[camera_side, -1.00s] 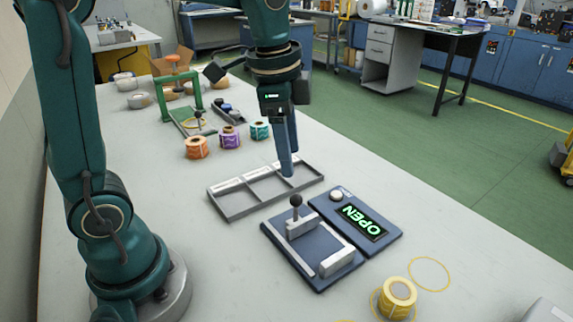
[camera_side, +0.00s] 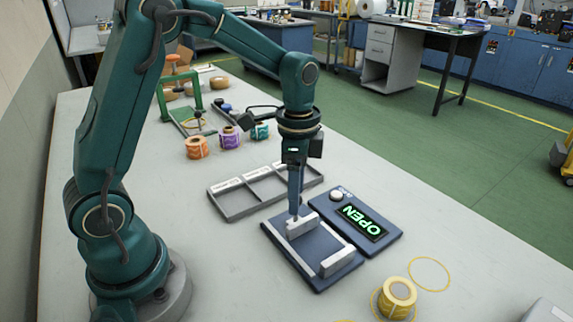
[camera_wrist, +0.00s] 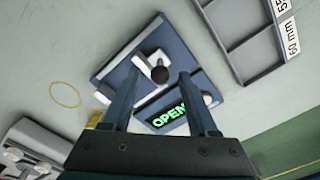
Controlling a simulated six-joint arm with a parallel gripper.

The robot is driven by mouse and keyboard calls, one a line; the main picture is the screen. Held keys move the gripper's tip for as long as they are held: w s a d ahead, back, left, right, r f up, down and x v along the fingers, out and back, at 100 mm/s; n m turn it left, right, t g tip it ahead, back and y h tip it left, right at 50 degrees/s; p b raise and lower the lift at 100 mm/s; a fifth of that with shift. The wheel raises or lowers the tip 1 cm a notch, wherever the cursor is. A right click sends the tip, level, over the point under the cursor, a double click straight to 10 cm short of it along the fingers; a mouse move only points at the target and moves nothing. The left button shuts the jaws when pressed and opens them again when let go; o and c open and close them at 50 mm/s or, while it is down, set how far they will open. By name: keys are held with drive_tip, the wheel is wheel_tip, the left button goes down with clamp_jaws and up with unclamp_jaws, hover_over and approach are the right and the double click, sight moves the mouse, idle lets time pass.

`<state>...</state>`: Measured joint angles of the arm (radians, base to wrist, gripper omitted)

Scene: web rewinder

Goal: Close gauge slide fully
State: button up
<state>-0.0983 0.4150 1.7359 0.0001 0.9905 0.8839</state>
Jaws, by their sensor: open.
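The gauge has a dark blue base (camera_side: 318,271) with a light grey slide block (camera_side: 302,225) near its far end. A fixed grey block (camera_side: 337,263) stands at the near end, with a clear gap between them. A black ball knob (camera_wrist: 160,74) stands up from the slide. My gripper (camera_side: 294,212) is open and points down over the slide. In the wrist view the knob shows between the two separated fingertips; contact cannot be told. In the side view the fingers hide the knob. The display panel (camera_side: 364,222) beside the gauge reads OPEN in green.
A grey divided tray (camera_side: 234,213) lies just behind the gauge. A yellow roll (camera_side: 396,297) stands on the table at the near right. Orange (camera_side: 197,148), purple (camera_side: 229,138) and teal (camera_side: 260,131) rolls stand farther back. A white button (camera_side: 336,195) sits on the display panel.

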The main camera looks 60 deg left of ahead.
clamp_jaws()
idle(1.4)
